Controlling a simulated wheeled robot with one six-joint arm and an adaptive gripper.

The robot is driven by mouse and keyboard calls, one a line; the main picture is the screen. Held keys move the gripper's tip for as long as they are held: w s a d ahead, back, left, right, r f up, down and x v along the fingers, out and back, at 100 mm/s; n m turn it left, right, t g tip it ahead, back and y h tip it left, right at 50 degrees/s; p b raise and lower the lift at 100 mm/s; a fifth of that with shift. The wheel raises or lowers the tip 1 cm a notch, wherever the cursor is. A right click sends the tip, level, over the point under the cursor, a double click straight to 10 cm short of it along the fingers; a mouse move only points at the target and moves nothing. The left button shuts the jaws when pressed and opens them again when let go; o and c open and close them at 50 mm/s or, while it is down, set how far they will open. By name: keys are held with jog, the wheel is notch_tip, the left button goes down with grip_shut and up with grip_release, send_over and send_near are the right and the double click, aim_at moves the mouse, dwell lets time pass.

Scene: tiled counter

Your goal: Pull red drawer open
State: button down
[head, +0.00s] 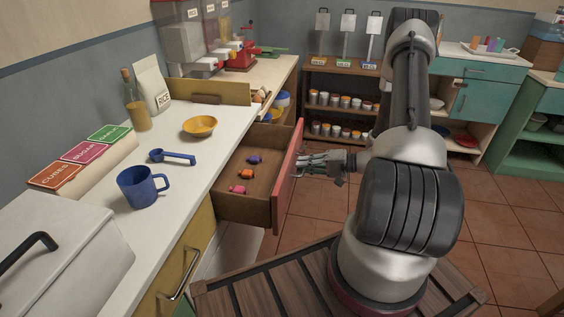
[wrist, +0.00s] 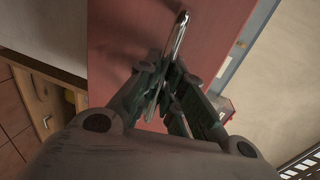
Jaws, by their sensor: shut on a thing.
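The red drawer (head: 288,180) stands pulled well out from under the white counter in the head view. Several small wrapped sweets, purple, orange and pink, lie on its wooden floor. My gripper (head: 308,162) is at the outer face of its red front. In the wrist view, the red front (wrist: 115,45) fills the middle, and my gripper (wrist: 165,88) is shut on the metal bar handle (wrist: 180,38). The lower part of the handle is partly hidden between the fingers.
A blue mug (head: 138,188), a blue scoop (head: 172,157) and a yellow bowl (head: 200,126) stand on the counter above. A yellow cabinet front with a metal handle (head: 181,277) is nearer me. Tiled floor (head: 500,220) is open to the right.

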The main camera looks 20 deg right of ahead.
jog(key=f+v, duration=0.2)
jog(key=v, duration=0.7)
jog(key=shift+s+d, duration=0.3)
jog(key=shift+d, duration=0.1)
jog(key=c, duration=1.5)
grip_release()
jog(key=v, duration=1.2)
